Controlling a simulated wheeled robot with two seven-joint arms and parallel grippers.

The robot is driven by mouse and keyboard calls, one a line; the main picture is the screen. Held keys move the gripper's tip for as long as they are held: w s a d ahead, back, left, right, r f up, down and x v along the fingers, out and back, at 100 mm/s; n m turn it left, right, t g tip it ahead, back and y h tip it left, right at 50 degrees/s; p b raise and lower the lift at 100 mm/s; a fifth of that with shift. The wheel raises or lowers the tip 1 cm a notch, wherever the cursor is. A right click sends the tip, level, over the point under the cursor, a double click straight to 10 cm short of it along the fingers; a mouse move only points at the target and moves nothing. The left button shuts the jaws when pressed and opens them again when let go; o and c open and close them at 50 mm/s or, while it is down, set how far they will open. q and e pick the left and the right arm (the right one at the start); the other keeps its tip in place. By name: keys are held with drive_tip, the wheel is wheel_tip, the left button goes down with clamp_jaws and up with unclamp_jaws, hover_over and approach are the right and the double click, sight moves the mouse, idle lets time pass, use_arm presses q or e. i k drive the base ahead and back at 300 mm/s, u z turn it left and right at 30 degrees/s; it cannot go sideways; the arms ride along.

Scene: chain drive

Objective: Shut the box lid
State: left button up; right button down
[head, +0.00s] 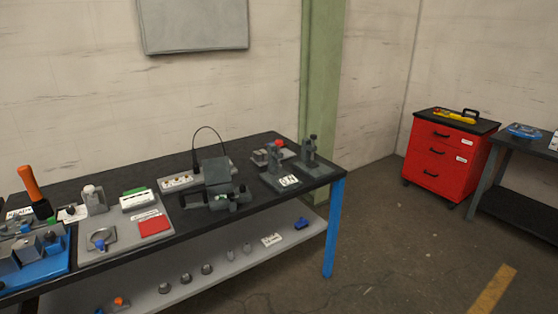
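A dark grey box-like device (222,199) sits on the black workbench, right of the middle of its top. A flat grey panel (217,171) stands raised at its back and looks like an open lid. The inside of the device is too small to make out. Neither of my grippers shows in the head view.
A red drawer cabinet (439,160) stands at right. The floor between is clear.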

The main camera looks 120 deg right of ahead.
sight(216, 170)
drive_tip(key=z, duration=3.35)
drive_tip(key=i, duration=0.25)
